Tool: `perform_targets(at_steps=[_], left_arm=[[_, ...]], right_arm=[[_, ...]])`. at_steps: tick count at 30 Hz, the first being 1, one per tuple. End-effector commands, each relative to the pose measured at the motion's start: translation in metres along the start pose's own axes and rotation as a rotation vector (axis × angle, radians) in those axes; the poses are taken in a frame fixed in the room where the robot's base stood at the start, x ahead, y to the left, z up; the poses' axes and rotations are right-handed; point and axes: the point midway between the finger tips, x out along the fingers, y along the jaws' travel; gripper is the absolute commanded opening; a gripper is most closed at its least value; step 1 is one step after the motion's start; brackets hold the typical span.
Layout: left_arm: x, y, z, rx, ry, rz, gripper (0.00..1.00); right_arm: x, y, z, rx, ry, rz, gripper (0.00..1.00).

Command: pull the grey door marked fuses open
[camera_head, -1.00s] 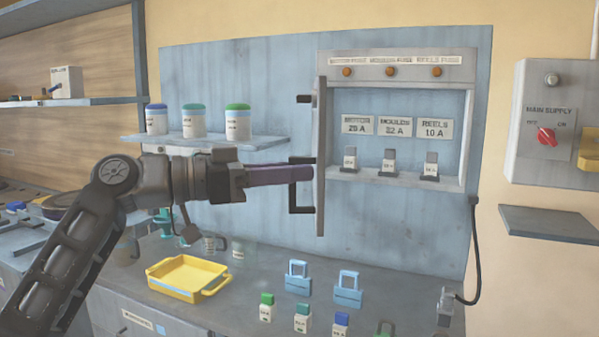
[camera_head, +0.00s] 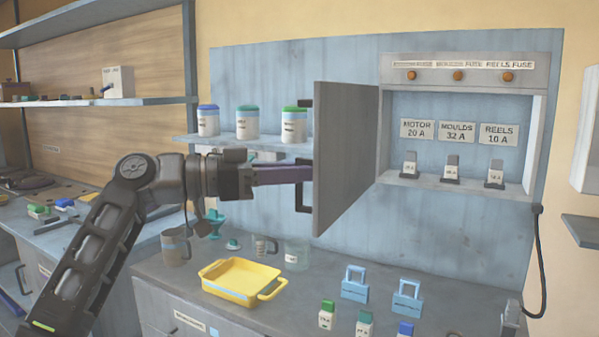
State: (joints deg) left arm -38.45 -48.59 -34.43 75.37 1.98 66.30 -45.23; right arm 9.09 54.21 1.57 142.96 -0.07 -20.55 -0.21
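The grey fuse door (camera_head: 347,155) stands wide open, swung out to the left from the left side of the fuse cabinet (camera_head: 467,72). Its bare inner face shows; its outer face and any marking are turned away. The black door handle (camera_head: 303,208) shows at the door's left edge. My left gripper (camera_head: 300,174) reaches in from the left, its purple fingers closed around the handle's upright bar. The fingertips are partly hidden at the door edge. My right gripper is not in view.
Inside the cabinet stand several fuses (camera_head: 452,170) under the label plates. A shelf with jars (camera_head: 247,124) is behind my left gripper. On the counter below are a yellow tray (camera_head: 228,298), blue lockout-like pieces (camera_head: 354,286) and small coloured fuses (camera_head: 327,316).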

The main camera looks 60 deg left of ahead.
Motion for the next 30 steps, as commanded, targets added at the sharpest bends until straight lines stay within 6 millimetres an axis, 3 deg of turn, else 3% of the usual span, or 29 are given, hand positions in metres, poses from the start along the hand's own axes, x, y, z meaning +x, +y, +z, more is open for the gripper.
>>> perform_targets(at_steps=[1, 2, 8, 20, 30], left_arm=[[0.0, 0.0, -0.002, 0.001, 0.005, -0.002, 0.0], [0.0, 0.0, -0.002, 0.001, 0.005, -0.002, 0.17], [0.0, 0.0, -0.002, 0.0, 0.004, -0.001, 0.33], [-0.006, 0.0, -0.002, 0.0, 0.005, -0.002, 0.33], [-0.057, -0.001, -0.002, -0.001, 0.006, -0.002, 0.33]], right_arm=[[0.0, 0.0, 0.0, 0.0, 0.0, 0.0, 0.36], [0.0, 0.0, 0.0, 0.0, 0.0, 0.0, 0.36], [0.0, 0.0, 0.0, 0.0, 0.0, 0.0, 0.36], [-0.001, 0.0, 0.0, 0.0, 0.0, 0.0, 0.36], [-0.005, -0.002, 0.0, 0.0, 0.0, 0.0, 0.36]])
